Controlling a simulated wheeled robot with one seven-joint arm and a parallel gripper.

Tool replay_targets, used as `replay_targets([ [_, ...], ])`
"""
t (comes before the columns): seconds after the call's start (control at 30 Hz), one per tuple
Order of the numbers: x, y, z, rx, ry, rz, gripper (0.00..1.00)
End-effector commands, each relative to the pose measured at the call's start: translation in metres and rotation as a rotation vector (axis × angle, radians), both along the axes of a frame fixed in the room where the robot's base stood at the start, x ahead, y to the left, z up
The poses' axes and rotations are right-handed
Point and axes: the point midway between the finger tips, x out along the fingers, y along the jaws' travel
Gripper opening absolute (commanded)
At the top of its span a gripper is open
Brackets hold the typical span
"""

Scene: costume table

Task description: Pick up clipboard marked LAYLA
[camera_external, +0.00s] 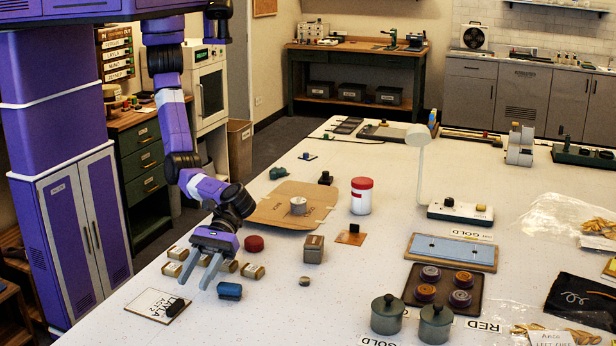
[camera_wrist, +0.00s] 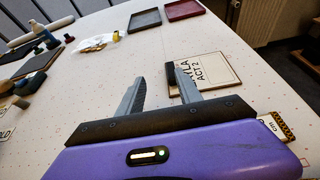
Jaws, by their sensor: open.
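The clipboard marked LAYLA ACT 2 (camera_external: 152,303) lies flat near the table's front left edge, a pale board with a dark clip at its right end. It also shows in the wrist view (camera_wrist: 222,72), where my right finger partly covers its clip end. My gripper (camera_external: 198,282) is open and empty above the table, pointing down, to the upper right of the clipboard in the external view. In the wrist view my gripper (camera_wrist: 156,76) has its fingers apart, with bare white table between them.
A blue block (camera_external: 230,291) lies right of the clipboard. The table around the clipboard's front is clear.

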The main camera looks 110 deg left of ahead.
Motion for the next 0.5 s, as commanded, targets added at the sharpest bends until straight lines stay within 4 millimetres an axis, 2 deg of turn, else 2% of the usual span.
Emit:
replay_targets([
  [0.03,-0.01,-0.005,-0.001,0.004,0.011,-0.017,0.42],
  [0.13,-0.017,-0.01,-0.005,0.007,0.02,-0.031,0.42],
  [0.5,-0.017,-0.032,-0.015,0.006,0.018,-0.031,0.42],
])
